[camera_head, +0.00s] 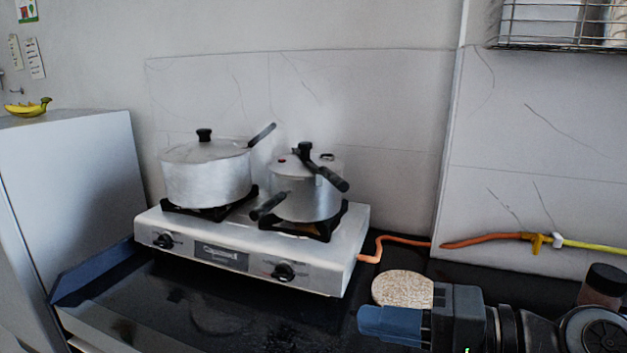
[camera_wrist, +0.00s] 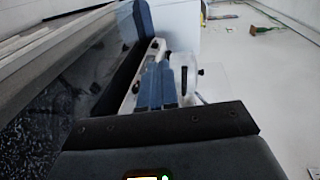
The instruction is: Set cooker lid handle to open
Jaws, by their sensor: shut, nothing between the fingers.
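The silver pressure cooker (camera_head: 303,200) stands on the right burner of the stove. Its black lid handle (camera_head: 333,179) points to the front right, while the black body handle (camera_head: 268,206) points to the front left, so the two are apart. A black knob sits on top of the lid. My gripper (camera_head: 366,323) is low at the front right of the stove, pointing left and apart from the cooker. Its blue fingers (camera_wrist: 159,85) are shut and empty in the wrist view, where the cooker's details are too small to tell.
A larger lidded pot (camera_head: 207,178) stands on the left burner, its handle reaching toward the cooker. The white stove (camera_head: 220,252) rests on a dark counter. A round beige board (camera_head: 402,288) lies behind my gripper. An orange hose (camera_head: 395,241) runs right; a dark-lidded jar (camera_head: 605,286) stands far right.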

